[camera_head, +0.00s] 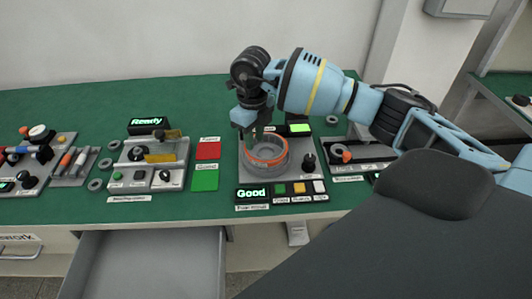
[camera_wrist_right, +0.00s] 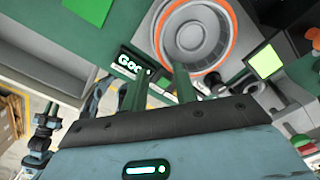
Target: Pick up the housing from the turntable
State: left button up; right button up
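The housing, a round grey cup with an orange rim ring (camera_head: 267,150), sits on the grey turntable station (camera_head: 248,172) in the middle of the table. It also shows at the top of the right wrist view (camera_wrist_right: 190,35), seen from above with a stepped round centre. My right gripper (camera_head: 252,131) points down at the housing's left back side in the head view. In the wrist view its two green fingers (camera_wrist_right: 160,85) are apart, with nothing clearly held between them. Whether the fingertips touch the housing's wall cannot be told. My left gripper is not in view.
A lit "Good" display (camera_head: 252,193) and buttons stand in front of the turntable. A "Ready" station (camera_head: 150,175) and red (camera_head: 208,150) and green (camera_head: 205,180) squares lie left. Another station with a ring (camera_head: 340,153) stands right. A drawer (camera_head: 150,262) is open below.

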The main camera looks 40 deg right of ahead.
aim_at(256, 154)
notch_tip(256, 154, down, 2)
jog(key=shift+f, duration=0.25)
jog(key=shift+w+d+f, duration=0.1)
jog(key=shift+f, duration=1.2)
jog(key=shift+w+d+f, duration=0.1)
jog(key=shift+f, duration=1.2)
grip_shut()
jog(key=shift+r, duration=0.1)
